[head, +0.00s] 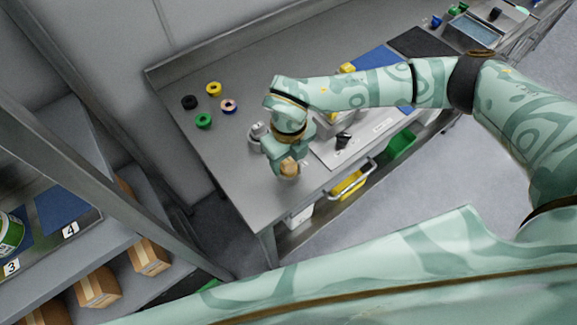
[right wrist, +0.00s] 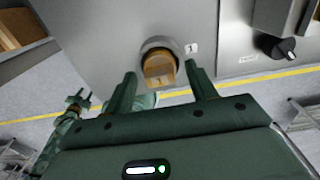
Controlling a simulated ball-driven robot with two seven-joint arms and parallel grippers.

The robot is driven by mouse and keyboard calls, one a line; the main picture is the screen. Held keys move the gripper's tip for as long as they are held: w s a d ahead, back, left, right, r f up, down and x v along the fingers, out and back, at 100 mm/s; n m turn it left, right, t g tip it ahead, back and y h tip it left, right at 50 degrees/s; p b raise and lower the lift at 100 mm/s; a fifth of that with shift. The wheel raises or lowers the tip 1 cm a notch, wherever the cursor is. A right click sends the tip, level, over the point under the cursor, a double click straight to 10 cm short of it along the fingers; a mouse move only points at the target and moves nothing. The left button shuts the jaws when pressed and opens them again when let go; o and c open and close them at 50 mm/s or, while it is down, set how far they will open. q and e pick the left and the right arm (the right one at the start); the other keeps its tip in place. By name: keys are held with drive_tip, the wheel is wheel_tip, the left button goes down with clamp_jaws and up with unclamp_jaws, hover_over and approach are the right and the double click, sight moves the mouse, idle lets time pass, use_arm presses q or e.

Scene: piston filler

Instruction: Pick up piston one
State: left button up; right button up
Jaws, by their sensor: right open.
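Piston one (right wrist: 160,68) has a gold-brown block-shaped top marked "1" and a dark round collar. It stands on the grey bench, beside a label "1", in the right wrist view. In the head view its gold top (head: 289,168) shows at the end of my right gripper (head: 291,158). In the right wrist view my right gripper (right wrist: 161,76) is open, with one finger on each side of the piston top and gaps between. A green arm part with dark tips, likely my left gripper (right wrist: 75,101), shows small at the left; its state is unclear.
A black knob (right wrist: 284,48) sits on the panel to the right. Several coloured rings, including a green one (head: 203,120), lie on the bench (head: 240,175). A silver round part (head: 257,131) is close to my gripper. A shelf (head: 60,245) with boxes stands left.

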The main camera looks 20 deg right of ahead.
drive_tip(key=shift+r, duration=0.1)
drive_tip(key=c, duration=1.2)
clamp_jaws()
drive_tip(key=shift+r, duration=0.1)
